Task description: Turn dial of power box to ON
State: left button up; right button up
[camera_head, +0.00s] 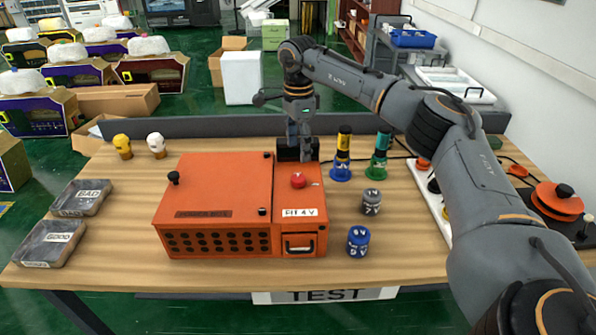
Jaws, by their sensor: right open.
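I cannot make out an ON mark or which way any dial points. My right gripper (298,150) hangs fingers down just behind the right section, at the box's back edge. It is open, with its fingertips partly hidden and contact hard to judge. My left gripper is not in view.
GOOD (48,243) and BAD (81,197) trays lie at left. The table front is clear.

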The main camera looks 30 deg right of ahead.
aim_at(298, 178)
notch_tip(298, 178, down, 9)
jog(key=shift+f+p, duration=0.1)
jog(key=shift+p, duration=1)
jog(key=c, duration=1.2)
